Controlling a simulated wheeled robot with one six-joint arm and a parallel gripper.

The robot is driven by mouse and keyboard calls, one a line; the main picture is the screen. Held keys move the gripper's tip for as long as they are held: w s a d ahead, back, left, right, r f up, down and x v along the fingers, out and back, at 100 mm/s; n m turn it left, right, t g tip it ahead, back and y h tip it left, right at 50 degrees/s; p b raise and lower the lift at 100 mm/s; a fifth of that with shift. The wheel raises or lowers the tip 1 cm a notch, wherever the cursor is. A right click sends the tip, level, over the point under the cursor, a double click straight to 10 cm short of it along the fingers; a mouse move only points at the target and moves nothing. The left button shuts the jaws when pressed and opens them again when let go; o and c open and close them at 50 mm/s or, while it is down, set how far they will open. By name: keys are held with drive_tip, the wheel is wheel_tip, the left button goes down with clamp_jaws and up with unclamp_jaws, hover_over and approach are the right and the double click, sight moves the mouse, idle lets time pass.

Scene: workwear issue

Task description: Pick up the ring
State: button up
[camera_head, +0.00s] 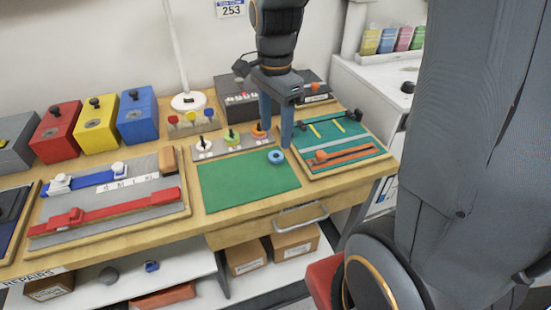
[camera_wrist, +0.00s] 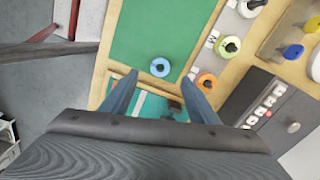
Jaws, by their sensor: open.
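A blue ring (camera_head: 275,157) lies flat on the right part of the green mat (camera_head: 240,182), near its back right corner. The ring (camera_wrist: 160,67) also shows in the wrist view, on the mat (camera_wrist: 150,30) near its edge and ahead of the fingertips. My gripper (camera_head: 277,133) is above the bench, close to the ring, with its two blue fingers spread and nothing between them. In the wrist view the open fingers (camera_wrist: 163,88) stand on either side of the ring's line of sight. Contact with the ring does not show.
A grey strip (camera_head: 213,151) with white, green and orange pieces on posts stands behind the mat. A slider board (camera_head: 345,150) lies to the right, a rail board (camera_head: 110,205) to the left. Red, yellow and blue boxes (camera_head: 138,115) stand at the back left.

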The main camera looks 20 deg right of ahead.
sight(278, 160)
drive_tip(key=shift+f+p, duration=0.55)
drive_tip(key=shift+f, duration=2.95)
drive_tip(key=shift+c, duration=0.2)
drive_tip(key=c, duration=1.1)
